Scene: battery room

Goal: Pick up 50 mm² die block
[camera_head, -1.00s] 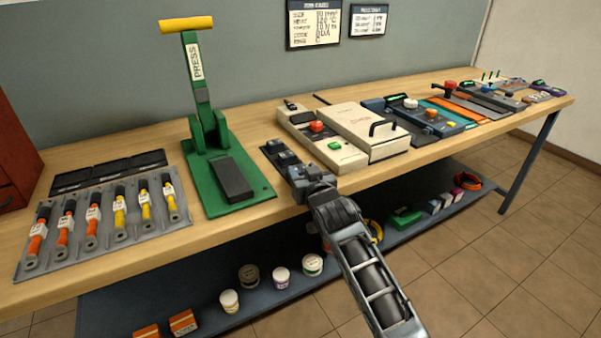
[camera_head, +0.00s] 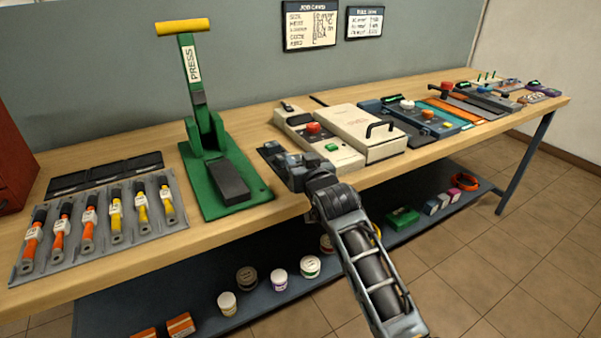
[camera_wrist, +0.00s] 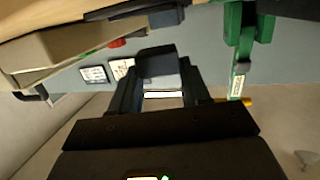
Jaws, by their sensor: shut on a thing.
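My gripper (camera_wrist: 157,88) is shut on a dark grey die block (camera_wrist: 157,64), which sits between the two fingers in the wrist view. In the head view my gripper (camera_head: 292,166) is at the front edge of the bench, over the small dark die rack (camera_head: 266,153), between the green press and the cream device. Another small dark block (camera_head: 271,147) shows at the back of this rack. My gripper and wrist hide much of the rack and the held block there. No size marking on the block is readable.
The green press (camera_head: 222,178) with a yellow handle stands close to the left. The cream device (camera_head: 365,130) with a black handle is close to the right. A lower shelf (camera_head: 190,300) holds small tubs.

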